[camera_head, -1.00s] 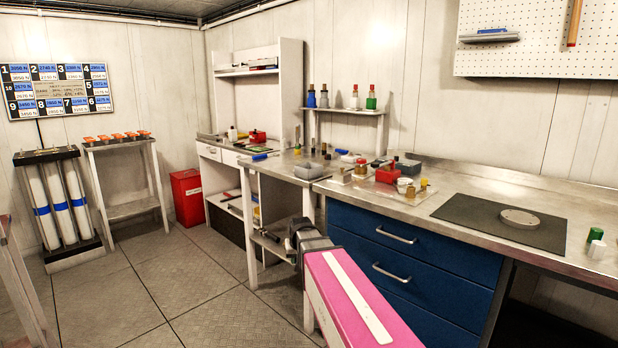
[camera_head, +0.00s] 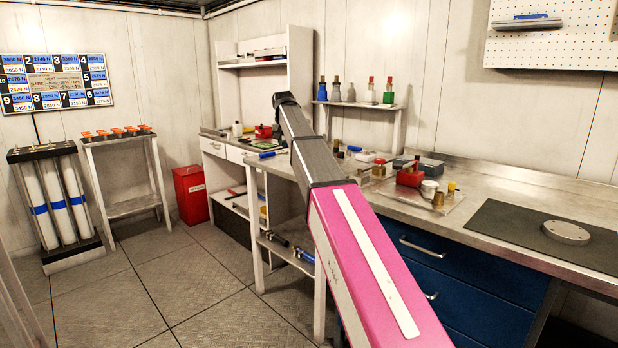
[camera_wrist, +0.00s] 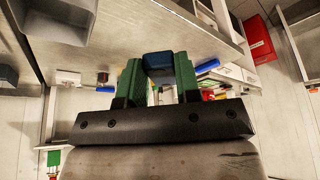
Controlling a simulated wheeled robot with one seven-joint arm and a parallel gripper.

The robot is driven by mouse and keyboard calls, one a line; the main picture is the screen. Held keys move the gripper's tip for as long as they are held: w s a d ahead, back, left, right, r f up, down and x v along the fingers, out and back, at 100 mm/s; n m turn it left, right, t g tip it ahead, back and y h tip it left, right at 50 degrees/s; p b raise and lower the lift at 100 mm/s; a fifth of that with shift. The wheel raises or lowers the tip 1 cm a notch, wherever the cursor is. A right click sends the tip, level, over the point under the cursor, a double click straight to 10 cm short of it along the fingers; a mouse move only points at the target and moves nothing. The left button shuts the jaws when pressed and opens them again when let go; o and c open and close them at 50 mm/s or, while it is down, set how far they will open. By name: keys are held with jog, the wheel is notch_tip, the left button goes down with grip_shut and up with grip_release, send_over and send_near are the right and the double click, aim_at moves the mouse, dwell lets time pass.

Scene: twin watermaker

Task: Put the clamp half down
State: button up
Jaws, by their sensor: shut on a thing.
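In the wrist view my gripper (camera_wrist: 159,80) has two green fingers shut on a small dark blue block, likely the clamp half (camera_wrist: 158,64). The block sits between the fingertips, and its lower part is hidden by the gripper. It is held up, apart from any surface as far as I can see. In the head view my arm reaches up and away past the workbench's left part. My gripper and the held piece cannot be made out there.
A steel worktop (camera_head: 470,195) runs along the right, with a dark mat (camera_head: 515,234) bearing a round grey disc (camera_head: 566,232). A red box (camera_head: 409,175) and small parts crowd its middle. A red bin (camera_head: 190,195) stands on the floor. A stand (camera_head: 127,207) with orange pieces is at left.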

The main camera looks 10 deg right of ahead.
aim_at(284, 141)
jog(key=r, duration=0.1)
jog(key=w+r, duration=0.1)
jog(key=r, duration=0.1)
jog(key=shift+w+a+r, duration=0.25)
jog(key=shift+w+a, duration=0.1)
jog(key=shift+d+r, duration=0.1)
jog(key=shift+d, duration=0.05)
jog(key=shift+s+d+f, duration=0.85)
jog(key=shift+d+f, duration=0.85)
jog(key=shift+f, duration=0.1)
jog(key=shift+s+d+f, duration=0.8)
jog(key=shift+d+f, duration=0.85)
jog(key=shift+f, duration=0.1)
jog(key=shift+s+d+f, duration=0.85)
jog(key=shift+d+f, duration=0.85)
jog(key=shift+f, duration=0.1)
jog(key=shift+f, duration=0.6)
jog(key=o, duration=0.9)
